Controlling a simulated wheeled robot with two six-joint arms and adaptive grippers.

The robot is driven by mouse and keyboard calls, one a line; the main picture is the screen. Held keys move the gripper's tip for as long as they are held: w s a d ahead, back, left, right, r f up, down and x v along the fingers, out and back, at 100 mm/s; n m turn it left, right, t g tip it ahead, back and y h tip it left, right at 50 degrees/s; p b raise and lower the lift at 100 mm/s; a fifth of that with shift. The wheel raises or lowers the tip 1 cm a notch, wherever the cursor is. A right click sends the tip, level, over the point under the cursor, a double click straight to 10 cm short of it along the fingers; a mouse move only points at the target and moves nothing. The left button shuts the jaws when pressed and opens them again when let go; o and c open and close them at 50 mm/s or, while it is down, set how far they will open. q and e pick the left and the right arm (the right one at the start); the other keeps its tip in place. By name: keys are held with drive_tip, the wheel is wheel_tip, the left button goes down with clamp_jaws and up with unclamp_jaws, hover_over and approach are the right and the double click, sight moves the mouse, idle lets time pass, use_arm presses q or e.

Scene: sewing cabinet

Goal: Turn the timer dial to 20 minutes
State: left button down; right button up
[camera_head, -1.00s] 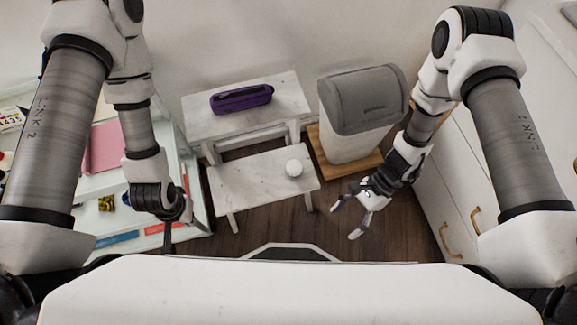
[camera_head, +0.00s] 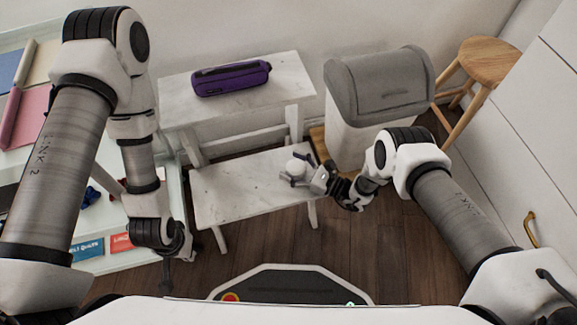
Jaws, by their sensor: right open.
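The timer looks like a small round white object (camera_head: 297,166) on the low front bench (camera_head: 232,192). Its dial markings are too small to read. My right gripper (camera_head: 300,175) is open at the timer, with its dark fingertips close around or beside it; I cannot tell whether they touch it. My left gripper (camera_head: 168,268) hangs low at the left, beside the shelf unit and away from the timer; its finger opening is not clear.
A purple pouch (camera_head: 231,78) lies on the higher white bench (camera_head: 288,84) behind. A grey-lidded bin (camera_head: 378,88) stands right of the benches. A wooden stool (camera_head: 488,62) is at the back right. White cabinets (camera_head: 545,120) line the right. Open floor lies in front.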

drive_tip(key=shift+w+a, duration=0.25)
drive_tip(key=shift+a, duration=0.35)
drive_tip(key=c, duration=1)
drive_tip(key=shift+c, duration=0.2)
drive_tip(key=m+t+h+p, duration=0.2)
drive_tip(key=t+p, duration=0.1)
drive_tip(key=shift+w+d+r, duration=0.15)
drive_tip(key=shift+r, duration=0.05)
drive_tip(key=shift+m+t+h+p, duration=0.65)
drive_tip(key=shift+m+t+h, duration=0.05)
drive_tip(key=shift+m+t, duration=0.2)
drive_tip(key=shift+w+d+f+m+t+h+p, duration=0.15)
drive_tip(key=shift+m+t+h+p, duration=0.1)
drive_tip(key=shift+m+t+h, duration=0.2)
drive_tip(key=shift+w+d+m+t+h+p, duration=0.1)
drive_tip(key=shift+m+t+h+p, duration=0.2)
drive_tip(key=shift+h, duration=0.25)
